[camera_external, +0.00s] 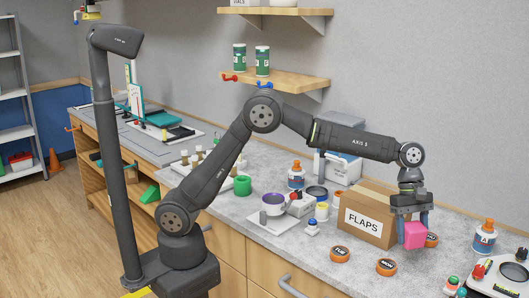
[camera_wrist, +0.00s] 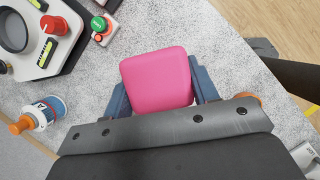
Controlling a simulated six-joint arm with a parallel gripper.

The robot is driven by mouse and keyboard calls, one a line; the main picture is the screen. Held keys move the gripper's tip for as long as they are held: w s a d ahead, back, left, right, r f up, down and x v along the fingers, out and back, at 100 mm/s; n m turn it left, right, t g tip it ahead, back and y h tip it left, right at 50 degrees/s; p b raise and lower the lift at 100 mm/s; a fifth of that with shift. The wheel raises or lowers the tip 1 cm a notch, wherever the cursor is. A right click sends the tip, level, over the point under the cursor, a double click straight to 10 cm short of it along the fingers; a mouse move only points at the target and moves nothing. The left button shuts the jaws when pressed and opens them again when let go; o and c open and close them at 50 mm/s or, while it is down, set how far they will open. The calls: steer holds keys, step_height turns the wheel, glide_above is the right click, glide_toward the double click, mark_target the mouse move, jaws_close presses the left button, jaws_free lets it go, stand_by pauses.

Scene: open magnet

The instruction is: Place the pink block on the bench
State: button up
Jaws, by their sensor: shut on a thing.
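The pink block (camera_external: 414,236) is held between the fingers of my gripper (camera_external: 411,218), in front of the right side of the cardboard box in the external view. In the wrist view the pink block (camera_wrist: 158,80) fills the space between the two blue-grey fingers of my gripper (camera_wrist: 160,88). My gripper is shut on it. The speckled grey bench (camera_external: 335,262) lies below; it also shows in the wrist view (camera_wrist: 225,55). I cannot tell exactly how high the block is above the bench.
The cardboard box (camera_external: 367,214) marked FLAPS stands just left of my gripper. Orange-rimmed discs (camera_external: 386,267) lie nearby. An orange-capped bottle (camera_external: 484,238) and a device with knobs (camera_external: 503,278) stand at the right. Bare bench shows around the discs.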

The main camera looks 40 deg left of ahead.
steer(key=w+a+r+m+g+y, duration=0.15)
steer(key=w+a+r, duration=0.25)
steer(key=a, duration=0.9)
steer(key=w+a+r+m, duration=0.3)
steer(key=w+a+r, duration=0.2)
steer(key=a, duration=0.8)
steer(key=w+a+r+m+y, duration=0.1)
steer(key=w+a+r+m, duration=0.25)
steer(key=a, duration=1.05)
steer(key=a+r+n+t+h, duration=0.2)
steer(key=a+r+n, duration=0.2)
steer(key=a+n, duration=0.6)
steer(key=a+r+n+t+h, duration=0.1)
steer(key=a+r+n+t, duration=0.2)
steer(key=a+n, duration=0.65)
steer(key=n+t+y, duration=0.2)
steer(key=n+y, duration=0.6)
steer(key=n, duration=1.5)
glide_above(162, 152)
steer(key=s+d, duration=0.1)
steer(key=d, duration=0.1)
steer(key=shift+m+h, duration=0.25)
step_height(162, 152, down, 27)
steer(key=shift+s+r, duration=0.15)
steer(key=shift+r, duration=0.05)
steer(key=shift+a+f, duration=0.1)
steer(key=shift+f, duration=2)
